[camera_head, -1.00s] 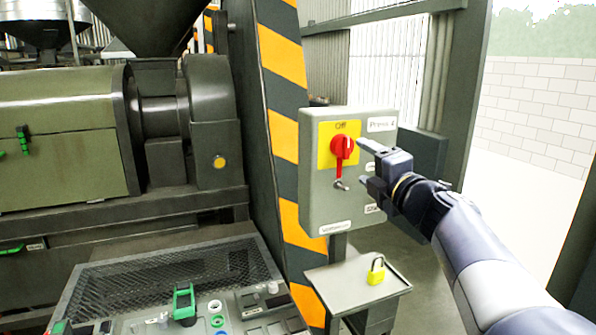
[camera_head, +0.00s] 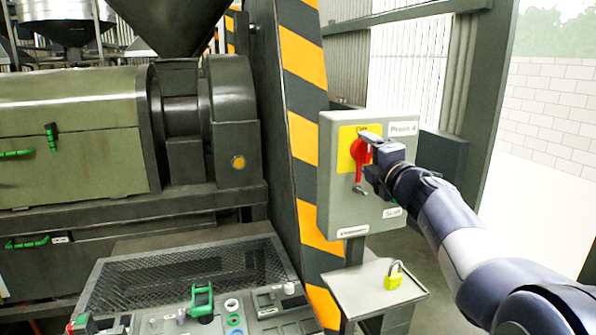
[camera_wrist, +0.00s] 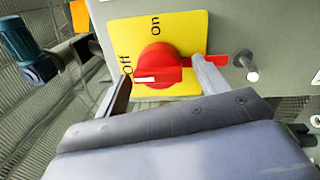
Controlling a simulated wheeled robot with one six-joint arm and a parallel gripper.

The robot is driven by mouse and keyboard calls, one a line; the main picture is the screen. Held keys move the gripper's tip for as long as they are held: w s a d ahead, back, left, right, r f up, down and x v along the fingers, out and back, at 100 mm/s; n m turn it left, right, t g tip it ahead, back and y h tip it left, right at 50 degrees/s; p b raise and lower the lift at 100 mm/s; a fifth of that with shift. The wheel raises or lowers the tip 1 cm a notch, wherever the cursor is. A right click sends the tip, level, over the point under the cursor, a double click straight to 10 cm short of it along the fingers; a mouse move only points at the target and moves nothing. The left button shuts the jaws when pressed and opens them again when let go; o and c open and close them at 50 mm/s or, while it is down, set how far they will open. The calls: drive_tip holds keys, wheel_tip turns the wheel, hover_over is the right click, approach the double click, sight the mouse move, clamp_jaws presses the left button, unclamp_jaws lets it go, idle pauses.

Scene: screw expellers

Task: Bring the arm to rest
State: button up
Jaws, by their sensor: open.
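The grey control box (camera_head: 388,217) stands right of the striped post in the head view. On its yellow plate (camera_head: 346,160) is a red rotary switch (camera_head: 359,151). In the wrist view the switch (camera_wrist: 158,62) shows a white mark at its end nearer the word Off; On is printed above. My gripper (camera_head: 372,157) is open in front of the switch. In the wrist view my gripper (camera_wrist: 155,78) has one finger on each side of the red knob. Whether they touch it I cannot tell.
A yellow padlock (camera_head: 393,276) stands on a small grey shelf (camera_head: 350,300) below the box. The green press (camera_head: 80,130) and a control panel (camera_head: 150,322) are at left. A small metal stub (camera_wrist: 252,76) sticks out beside the switch. Floor and open doorway lie right.

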drive_tip(key=shift+s+d+f, duration=0.1)
drive_tip(key=shift+s+d, duration=0.1)
drive_tip(key=shift+s, duration=0.3)
drive_tip(key=r+b+v, duration=0.1)
drive_tip(key=v, duration=0.9)
drive_tip(key=x, duration=0.7)
drive_tip(key=f+p+x, duration=0.1)
drive_tip(key=x, duration=0.3)
drive_tip(key=shift+w+a+r, duration=0.1)
drive_tip(key=shift+w+a, duration=0.05)
drive_tip(key=shift+w, duration=0.1)
drive_tip(key=m, duration=0.1)
drive_tip(key=m+p, duration=0.2)
drive_tip(key=m, duration=0.1)
drive_tip(key=shift+s+r, duration=0.2)
drive_tip(key=shift+s, duration=0.05)
drive_tip(key=m+h+p, duration=0.1)
drive_tip(key=m+p, duration=0.1)
drive_tip(key=m, duration=0.3)
drive_tip(key=shift+p, duration=0.35)
drive_tip(key=m+p, duration=0.3)
drive_tip(key=m, duration=0.2)
drive_tip(key=shift+r+m, duration=0.15)
drive_tip(key=shift+m, duration=0.15)
drive_tip(key=m+p, duration=0.3)
drive_tip(key=shift+m+h, duration=0.4)
drive_tip(key=shift+m, duration=0.3)
drive_tip(key=shift+v, duration=0.85)
